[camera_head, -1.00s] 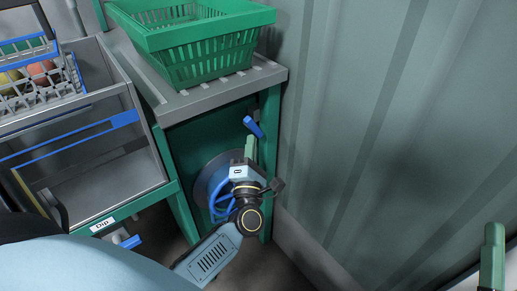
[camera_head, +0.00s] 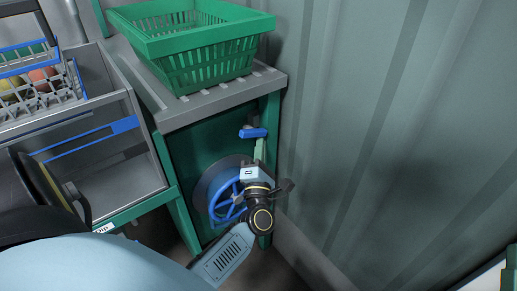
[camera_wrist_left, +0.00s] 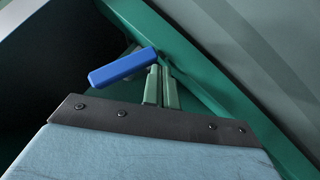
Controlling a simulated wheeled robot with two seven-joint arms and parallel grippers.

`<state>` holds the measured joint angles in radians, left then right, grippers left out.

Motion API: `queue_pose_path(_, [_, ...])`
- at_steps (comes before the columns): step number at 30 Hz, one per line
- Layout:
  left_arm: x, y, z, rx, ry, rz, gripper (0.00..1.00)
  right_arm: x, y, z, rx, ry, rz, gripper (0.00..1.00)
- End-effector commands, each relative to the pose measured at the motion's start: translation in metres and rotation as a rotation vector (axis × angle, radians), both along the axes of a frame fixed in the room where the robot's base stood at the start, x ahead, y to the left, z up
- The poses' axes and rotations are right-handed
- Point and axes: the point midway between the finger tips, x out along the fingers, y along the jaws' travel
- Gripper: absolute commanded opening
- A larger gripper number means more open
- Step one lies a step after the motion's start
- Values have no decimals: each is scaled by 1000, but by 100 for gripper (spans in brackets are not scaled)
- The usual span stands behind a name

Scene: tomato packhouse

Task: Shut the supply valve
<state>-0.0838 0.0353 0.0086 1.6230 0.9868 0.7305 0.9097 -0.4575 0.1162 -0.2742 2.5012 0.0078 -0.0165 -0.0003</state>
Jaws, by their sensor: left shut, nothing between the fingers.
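A blue lever handle (camera_head: 253,133) lies level across the front of the green stand, below its grey top. It also shows in the left wrist view (camera_wrist_left: 122,68), slanting up to the right. A blue spoked handwheel (camera_head: 225,203) sits lower on the stand, partly behind my left arm. No label shows which of these is the supply valve. My left gripper (camera_head: 260,148) is shut and empty, its green fingertips (camera_wrist_left: 159,72) close by the lever's right end; I cannot tell whether they touch. A green piece at the right edge (camera_head: 511,268) may be my right gripper, mostly cut off.
A green basket (camera_head: 205,50) stands on the slatted grey top (camera_head: 215,104). At left are a grey open bin (camera_head: 105,175) and a wire basket (camera_head: 40,95) with fruit. A corrugated wall (camera_head: 400,130) closes off the right side, near my left gripper.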

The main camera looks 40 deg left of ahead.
Motion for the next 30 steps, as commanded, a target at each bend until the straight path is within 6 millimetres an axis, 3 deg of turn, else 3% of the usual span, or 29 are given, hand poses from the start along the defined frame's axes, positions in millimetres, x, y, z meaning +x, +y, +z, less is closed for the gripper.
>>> queue_pose_path(24, [4,-1,1,0,0,0,0,3,-1,-8,-19,41,-4,45])
queue_pose_path(30, [3,-1,-7,0,1,-1,0,0,-1,-6,3,-19,-3,45])
